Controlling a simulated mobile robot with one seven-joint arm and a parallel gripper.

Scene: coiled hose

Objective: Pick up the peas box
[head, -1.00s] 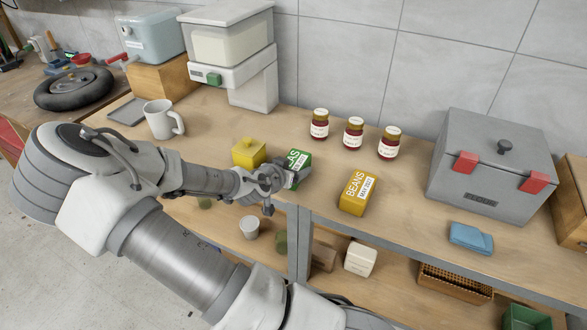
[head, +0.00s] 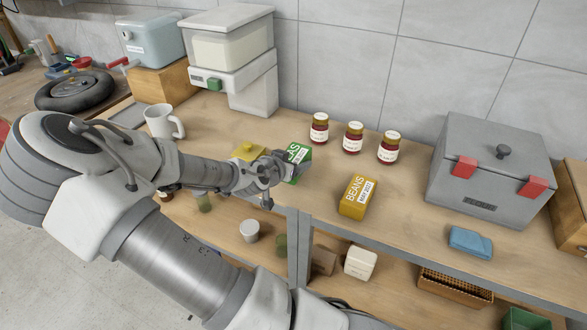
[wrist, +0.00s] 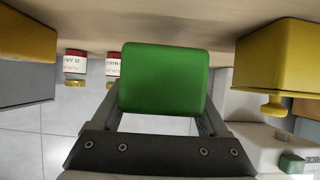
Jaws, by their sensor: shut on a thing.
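The green peas box (head: 298,156) is at the front middle of the worktop in the head view, with part of its label showing. My gripper (head: 278,170) is shut on it. In the wrist view the peas box (wrist: 165,76) fills the middle, its plain green face toward the camera. The gripper's fingers (wrist: 160,122) lie along its two sides. My gripper hides part of the box in the head view, so I cannot tell whether its base touches the worktop.
A yellow lidded pot (head: 248,151) stands close left of the peas box. A yellow beans box (head: 358,196) stands to its right. Several red jars (head: 353,138) stand behind. A grey case (head: 490,170) is at the right. The worktop's front edge (head: 330,219) is close.

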